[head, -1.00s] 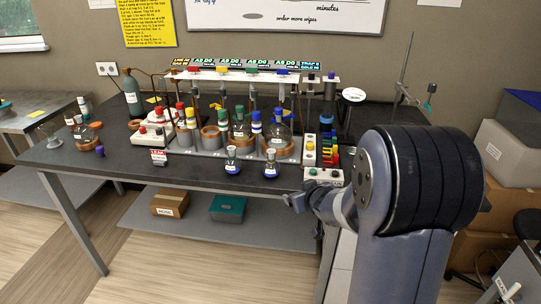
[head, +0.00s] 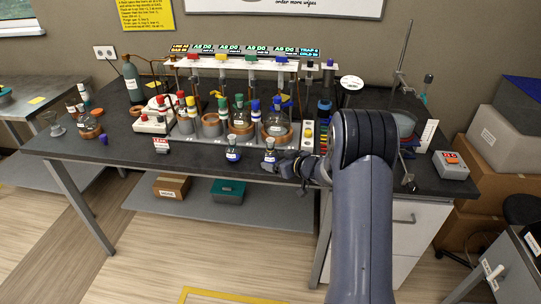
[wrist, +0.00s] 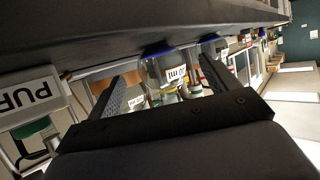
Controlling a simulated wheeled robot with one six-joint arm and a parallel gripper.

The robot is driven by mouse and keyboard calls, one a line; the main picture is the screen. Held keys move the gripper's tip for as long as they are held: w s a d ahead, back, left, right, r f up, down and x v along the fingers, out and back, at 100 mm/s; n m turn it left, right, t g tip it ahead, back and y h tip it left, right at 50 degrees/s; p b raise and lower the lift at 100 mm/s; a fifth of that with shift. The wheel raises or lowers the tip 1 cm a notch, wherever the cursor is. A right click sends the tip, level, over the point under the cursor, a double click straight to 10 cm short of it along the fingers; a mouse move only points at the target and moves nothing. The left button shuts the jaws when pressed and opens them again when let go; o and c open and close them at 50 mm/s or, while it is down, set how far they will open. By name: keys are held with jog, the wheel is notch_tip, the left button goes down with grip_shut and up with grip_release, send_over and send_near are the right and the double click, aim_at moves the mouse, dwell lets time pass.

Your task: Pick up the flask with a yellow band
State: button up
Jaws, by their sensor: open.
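The flask with a yellow band (wrist: 166,76) is small and clear, with blue liquid and a white label. In the wrist view it appears upside down between the two finger lines, its yellow band near the neck. My gripper (wrist: 165,92) is open around the line of this flask; contact cannot be seen. In the head view the right one of two front flasks (head: 270,155) stands beside my gripper (head: 276,164), but its band is too small to make out. A second similar flask (head: 233,154) stands to its left; it also shows in the wrist view (wrist: 213,48).
Behind the flasks stands a rack (head: 250,65) with glass columns and round flasks in brown rings. A white strip with coloured buttons (head: 308,140) is right of the flasks. A grey box with an orange button (head: 452,160) sits farther right. Bare bench (head: 200,160) lies left of them.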

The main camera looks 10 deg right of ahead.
aim_at(270, 157)
jog(key=x, duration=0.5)
jog(key=shift+r+p, duration=0.1)
jog(key=shift+p, duration=0.3)
jog(key=c, duration=1.1)
